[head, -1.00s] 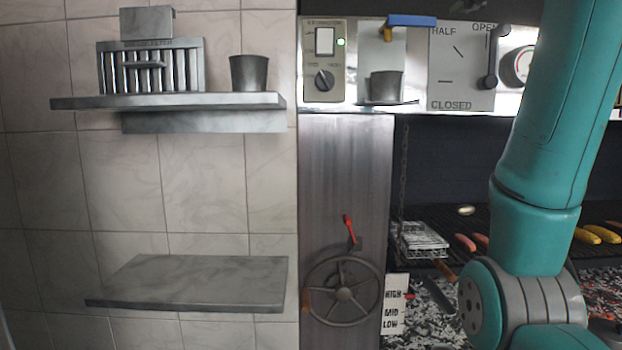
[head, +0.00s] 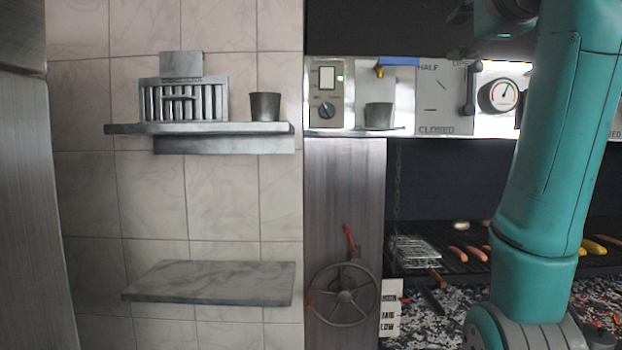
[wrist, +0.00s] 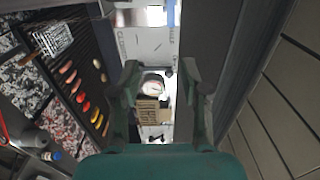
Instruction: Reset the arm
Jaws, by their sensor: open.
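My gripper (wrist: 162,78) is open in the wrist view, its two green-grey fingers standing apart with nothing held between them. Beyond the gap, the round gauge (wrist: 153,88) and a brown lettered sign (wrist: 150,111) show at a distance. In the head view my teal arm rises at the right, and the dark end of it, my gripper (head: 458,34), is at the top, in front of the dark hood area.
The grill (head: 465,264) holds sausages, yellow corn and a wire basket (head: 413,252) at lower right. A handwheel (head: 345,294) is on the steel column. Two wall shelves, the upper (head: 200,129) and lower (head: 210,283), are at left. A steel panel (head: 30,200) edges the far left.

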